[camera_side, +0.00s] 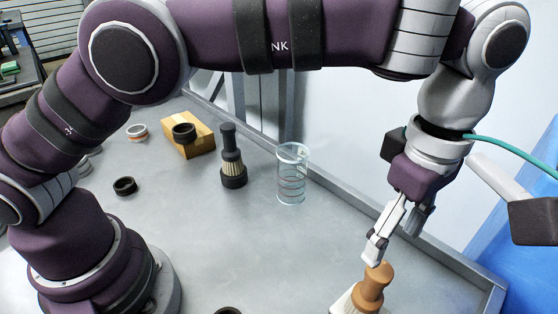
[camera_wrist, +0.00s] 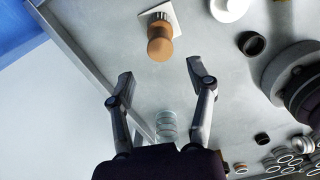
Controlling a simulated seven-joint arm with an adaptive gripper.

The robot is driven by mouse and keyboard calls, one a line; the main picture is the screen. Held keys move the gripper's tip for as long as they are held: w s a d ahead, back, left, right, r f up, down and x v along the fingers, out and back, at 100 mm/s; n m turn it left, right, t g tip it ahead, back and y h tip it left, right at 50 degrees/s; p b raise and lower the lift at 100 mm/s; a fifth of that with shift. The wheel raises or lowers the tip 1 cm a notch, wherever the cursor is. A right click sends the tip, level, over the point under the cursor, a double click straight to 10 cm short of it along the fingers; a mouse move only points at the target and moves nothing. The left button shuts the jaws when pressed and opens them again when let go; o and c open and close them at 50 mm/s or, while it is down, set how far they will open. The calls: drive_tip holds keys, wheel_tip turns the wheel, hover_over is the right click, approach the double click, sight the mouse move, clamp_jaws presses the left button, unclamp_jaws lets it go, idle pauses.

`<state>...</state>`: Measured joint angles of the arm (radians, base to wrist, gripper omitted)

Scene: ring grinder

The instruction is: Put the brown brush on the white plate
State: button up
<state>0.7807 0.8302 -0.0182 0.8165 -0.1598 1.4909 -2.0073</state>
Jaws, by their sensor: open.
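The brown brush (camera_side: 372,290) stands upright at the bottom of the side view, with its rounded wooden handle up. A white square plate (camera_side: 343,303) shows under its base. In the wrist view the brush (camera_wrist: 160,45) also appears to stand on the white square plate (camera_wrist: 173,17), but its lower end is partly hidden by the handle. My gripper (camera_side: 392,246) is just above the brush handle. In the wrist view my gripper (camera_wrist: 160,78) has its fingers spread, with nothing between them, and the brush lies beyond the fingertips.
A glass beaker (camera_side: 291,175), a black-handled brush (camera_side: 230,170) and a wooden block (camera_side: 196,146) bearing a black ring (camera_side: 184,132) stand further back. Another black ring (camera_side: 125,186) lies at left. A white round object (camera_wrist: 228,8) is near the plate. The middle of the table is clear.

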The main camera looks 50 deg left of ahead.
wheel_tip(320, 180, up, 2)
drive_tip(key=shift+a+r, duration=0.1)
drive_tip(key=shift+r, duration=0.15)
drive_tip(key=a+r+m+t, duration=0.2)
drive_tip(key=a+r+m, duration=0.4)
drive_tip(key=a, duration=0.7)
drive_tip(key=s+a+f+m+t, duration=0.3)
drive_tip(key=s+a+m, duration=0.5)
drive_tip(key=a, duration=0.3)
drive_tip(key=shift+s+f+m+t, duration=0.3)
drive_tip(key=shift+f+m, duration=0.25)
drive_tip(key=shift+m, duration=0.35)
